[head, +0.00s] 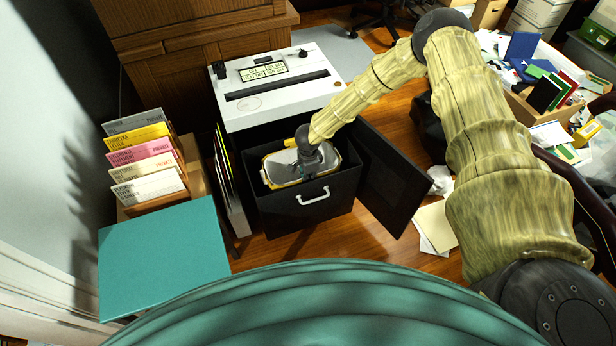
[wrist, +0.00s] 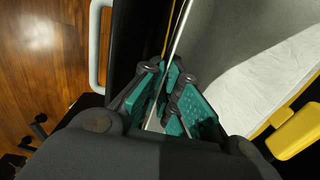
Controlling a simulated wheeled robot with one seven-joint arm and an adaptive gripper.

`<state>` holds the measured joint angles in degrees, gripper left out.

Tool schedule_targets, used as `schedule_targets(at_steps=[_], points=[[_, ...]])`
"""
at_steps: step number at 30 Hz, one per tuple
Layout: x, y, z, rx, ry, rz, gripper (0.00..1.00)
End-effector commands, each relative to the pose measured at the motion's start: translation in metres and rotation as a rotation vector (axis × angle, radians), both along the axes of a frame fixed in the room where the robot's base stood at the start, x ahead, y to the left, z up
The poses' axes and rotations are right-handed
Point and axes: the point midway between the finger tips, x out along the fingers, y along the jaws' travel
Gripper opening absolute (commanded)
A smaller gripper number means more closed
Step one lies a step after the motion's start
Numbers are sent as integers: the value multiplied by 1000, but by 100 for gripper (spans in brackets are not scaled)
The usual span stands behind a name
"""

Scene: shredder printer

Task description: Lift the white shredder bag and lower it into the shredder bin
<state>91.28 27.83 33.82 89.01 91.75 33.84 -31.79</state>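The white shredder bag (head: 291,179), with a yellow rim, is inside the black shredder bin (head: 315,206), its top near the bin's opening. In the wrist view the bag's pale inside (wrist: 275,85) fills the right. The bag's lower part is hidden inside the bin.
The white-topped shredder (head: 270,85) stands behind the bin. A black door panel (head: 390,178) stands open to the right. A file rack (head: 150,170) and teal-topped surface (head: 160,250) are at left. Papers (head: 436,226) lie on the floor at right.

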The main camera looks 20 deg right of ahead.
Motion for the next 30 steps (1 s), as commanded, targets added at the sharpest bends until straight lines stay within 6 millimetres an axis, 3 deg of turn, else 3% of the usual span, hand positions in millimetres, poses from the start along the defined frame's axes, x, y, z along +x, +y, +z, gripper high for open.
schedule_targets(at_steps=[30], points=[[0,0,-19,0,-1,0,0]])
